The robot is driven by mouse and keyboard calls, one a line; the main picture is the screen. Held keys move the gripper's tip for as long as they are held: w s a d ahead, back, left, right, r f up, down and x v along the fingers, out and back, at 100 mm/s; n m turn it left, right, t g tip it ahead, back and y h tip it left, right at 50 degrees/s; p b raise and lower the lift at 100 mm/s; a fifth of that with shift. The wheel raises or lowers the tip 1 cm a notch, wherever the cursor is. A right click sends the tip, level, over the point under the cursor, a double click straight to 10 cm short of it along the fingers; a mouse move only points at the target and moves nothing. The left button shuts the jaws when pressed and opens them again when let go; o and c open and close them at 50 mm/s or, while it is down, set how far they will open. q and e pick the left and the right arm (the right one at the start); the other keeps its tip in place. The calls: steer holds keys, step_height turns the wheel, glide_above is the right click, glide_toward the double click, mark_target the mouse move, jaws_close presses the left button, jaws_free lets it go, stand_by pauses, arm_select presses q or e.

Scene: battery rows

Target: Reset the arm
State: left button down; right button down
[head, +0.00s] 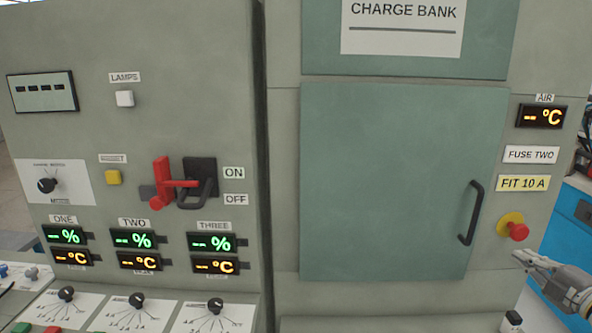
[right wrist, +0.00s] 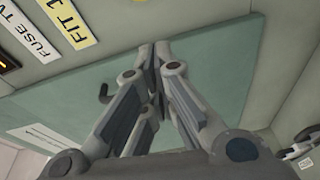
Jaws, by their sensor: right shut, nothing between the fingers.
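My right gripper (head: 522,258) is at the lower right of the head view, in front of the cabinet's right edge and just below the red knob. In the right wrist view its two fingers (right wrist: 158,52) meet at the tips, with nothing between them. They point toward the green cabinet door (head: 385,180), which also shows behind them in the wrist view (right wrist: 225,85). The door looks closed, with a dark handle (head: 471,213) on its right side. I cannot tell the exact gap from the gripper to the panel. My left gripper is not in view.
A red knob on a yellow base (head: 514,228) sticks out near my right gripper. The left panel has a red lever switch (head: 163,184), a yellow button (head: 113,177) and several displays and dials. A "FIT 10 A" label (head: 522,183) is above the knob. Blue equipment (head: 570,222) stands at the far right.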

steer(key=s+a+f+m+g+h, duration=0.25)
steer(key=s+a+f+m, duration=0.25)
steer(key=a+f, duration=0.6)
steer(key=s+a+f+m+g+h, duration=0.25)
steer(key=s+a+f+m, duration=0.3)
steer(key=a+f, duration=0.55)
steer(key=s+a+f+m+g+y, duration=0.1)
steer(key=s+a+m+g+y, duration=0.2)
steer(key=s+a, duration=0.7)
steer(key=s+a+f+m+g, duration=0.25)
steer(key=s+a+g, duration=0.35)
steer(key=s, duration=0.8)
step_height(320, 180, down, 24)
steer(key=g, duration=0.1)
steer(key=s+d+f+g, duration=0.1)
steer(key=s+d+f, duration=0.2)
steer(key=s+f, duration=1.4)
steer(key=shift+s+f, duration=0.25)
steer(key=shift+s, duration=0.3)
steer(key=shift+d, duration=0.1)
